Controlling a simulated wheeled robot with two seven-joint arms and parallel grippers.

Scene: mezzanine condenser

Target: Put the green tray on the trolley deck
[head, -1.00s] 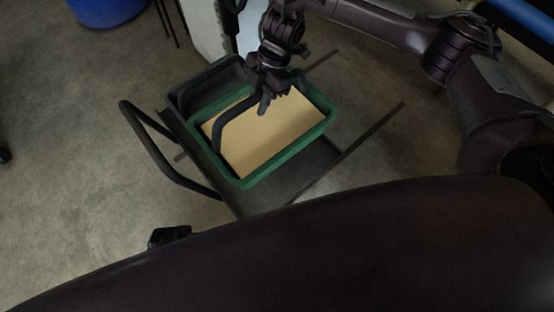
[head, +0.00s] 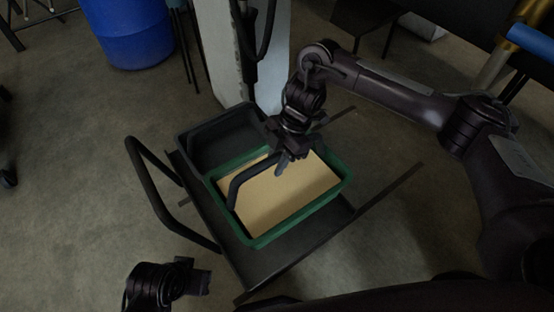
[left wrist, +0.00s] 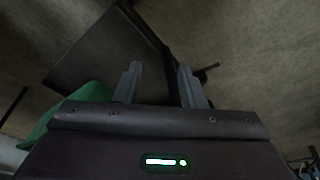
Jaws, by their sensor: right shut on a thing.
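The green tray (head: 262,240), with a flat tan board or box (head: 290,192) inside, is over the trolley deck (head: 285,252). I cannot tell whether its base touches the deck. My right gripper (head: 282,166) is shut on the tray's dark arched handle (head: 236,185). My left gripper (head: 198,282) is low at the left, apart from the tray. In the left wrist view its two fingers (left wrist: 160,85) are spread with nothing between them. A green edge, likely the tray (left wrist: 75,112), shows there at the left, and the dark deck lies beyond the fingers.
A dark grey bin (head: 222,140) sits at the back of the trolley, right beside the green tray. The trolley's push handle (head: 150,185) rises at the left. A pale column (head: 215,50) stands behind, with a blue drum (head: 130,35) farther left.

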